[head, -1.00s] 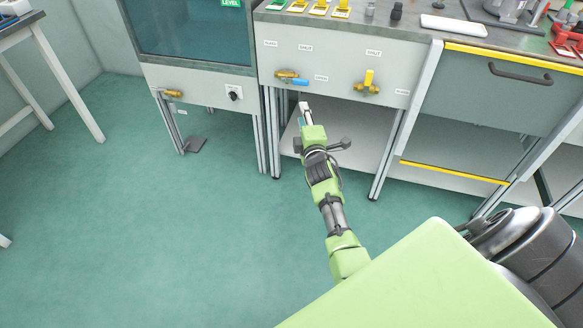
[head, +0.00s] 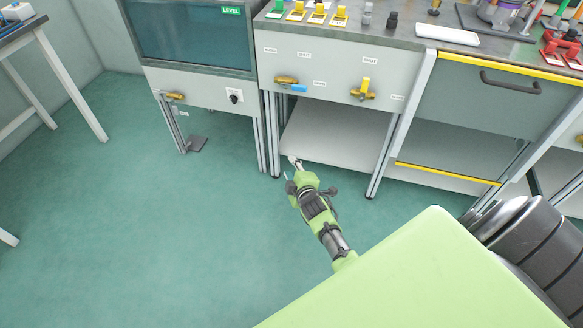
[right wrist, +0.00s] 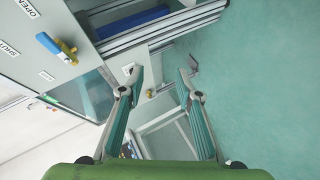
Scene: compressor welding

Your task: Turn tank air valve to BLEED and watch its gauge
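A brass valve (head: 286,80) with a blue lever sits on the grey panel, its lever pointing right. It also shows in the right wrist view (right wrist: 62,50), near OPEN and SHUT labels. To its right is a valve with an upright yellow lever (head: 365,88). Another brass valve (head: 174,96) sits under the glass-fronted tank (head: 195,40). I cannot tell which is the tank air valve; no gauge can be made out. My right gripper (head: 292,163) is below the panel, apart from the valves. Its fingers (right wrist: 158,88) are spread and empty. My left gripper is not in view.
A black knob (head: 234,96) is right of the left brass valve. A low white shelf (head: 330,140) lies under the panel between metal legs. The bench top (head: 400,32) holds colored switches and tools. Green floor (head: 130,220) is clear at left.

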